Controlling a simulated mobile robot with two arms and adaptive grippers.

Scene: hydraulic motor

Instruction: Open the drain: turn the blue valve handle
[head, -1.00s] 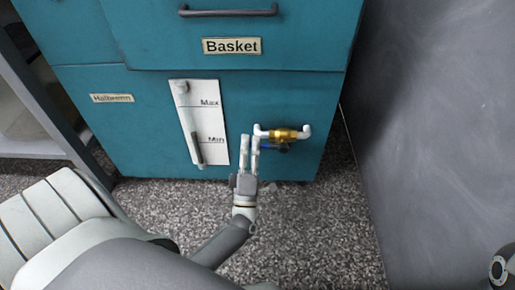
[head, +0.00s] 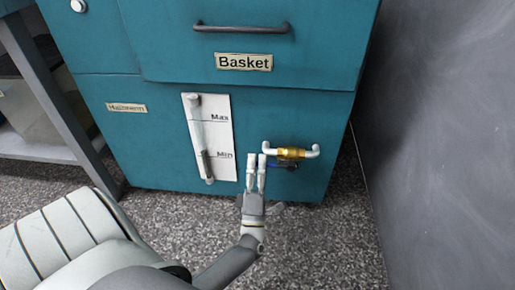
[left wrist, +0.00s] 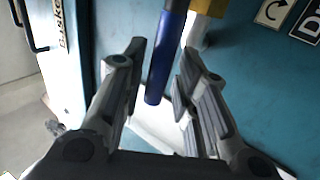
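The drain valve has a brass body (head: 291,153) on a white pipe, low on the teal cabinet. Its blue handle (head: 285,165) sits just under the brass body, partly hidden in the head view. My left gripper (head: 257,158) is beside the valve, to its left, with two fingers apart and pointing at the cabinet. In the left wrist view the blue handle (left wrist: 165,60) shows in the gap between the open fingers (left wrist: 162,50), with space on both sides. I cannot tell how deep it lies between them. My right gripper is not in view.
A white Max/Min level gauge (head: 222,135) is left of the valve. A drawer labelled Basket (head: 244,62) with a dark handle (head: 241,27) is above. A grey wall (head: 440,130) stands at the right and a shelf frame (head: 50,90) at the left. Speckled floor lies below.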

